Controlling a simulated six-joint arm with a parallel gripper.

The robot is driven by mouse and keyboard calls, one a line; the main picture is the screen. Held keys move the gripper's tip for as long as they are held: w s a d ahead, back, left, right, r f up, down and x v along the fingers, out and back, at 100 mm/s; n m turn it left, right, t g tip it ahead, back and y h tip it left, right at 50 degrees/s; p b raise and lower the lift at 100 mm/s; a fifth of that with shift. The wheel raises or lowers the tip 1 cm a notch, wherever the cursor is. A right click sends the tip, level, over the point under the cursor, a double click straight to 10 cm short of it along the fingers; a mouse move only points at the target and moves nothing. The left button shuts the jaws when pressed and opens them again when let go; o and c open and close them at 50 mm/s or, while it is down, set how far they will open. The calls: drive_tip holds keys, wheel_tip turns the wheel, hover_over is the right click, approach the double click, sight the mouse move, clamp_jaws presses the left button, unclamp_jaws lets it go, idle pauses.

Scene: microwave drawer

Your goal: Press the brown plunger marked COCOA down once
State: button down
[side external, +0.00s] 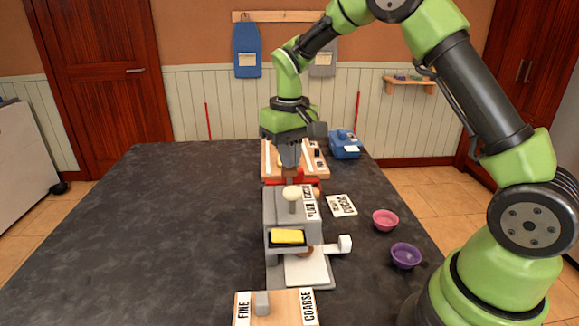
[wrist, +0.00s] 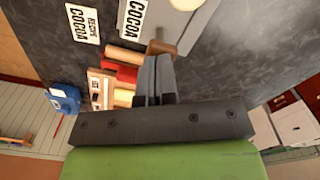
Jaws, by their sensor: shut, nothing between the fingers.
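The brown plunger (wrist: 160,46) shows in the wrist view, right at the tips of my gripper's fingers, on the grey dispenser (wrist: 182,20). A white COCOA label (wrist: 131,17) lies beside it. My gripper (wrist: 152,62) is shut and empty, its fingers pointing down; I cannot tell whether they touch the plunger. In the side view my gripper (side external: 290,166) is over the far end of the dispenser (side external: 276,210). A cream-topped plunger (side external: 291,193) stands nearer the camera. The brown plunger is not clearly visible there.
A COCOA recipe card (side external: 343,206), a pink bowl (side external: 385,220) and a purple bowl (side external: 405,256) lie to the right. A wooden rack with red parts (side external: 312,175) and a blue box (side external: 345,145) stand behind. The table's left side (side external: 150,220) is clear.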

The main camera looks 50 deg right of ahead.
drive_tip(key=shift+f, duration=1.25)
drive_tip(key=shift+r, duration=4.15)
drive_tip(key=s+a+r+t+y, duration=0.1)
drive_tip(key=s+a+r+t, duration=0.35)
drive_tip(key=s+r, duration=0.55)
drive_tip(key=s+a+f+m+t+y, duration=0.1)
drive_tip(key=s+a+f+t, duration=0.1)
drive_tip(key=s, duration=0.9)
drive_tip(key=shift+s+a+f+t, duration=0.15)
drive_tip(key=shift+a+f+t, duration=0.05)
drive_tip(key=shift+f+t, duration=0.15)
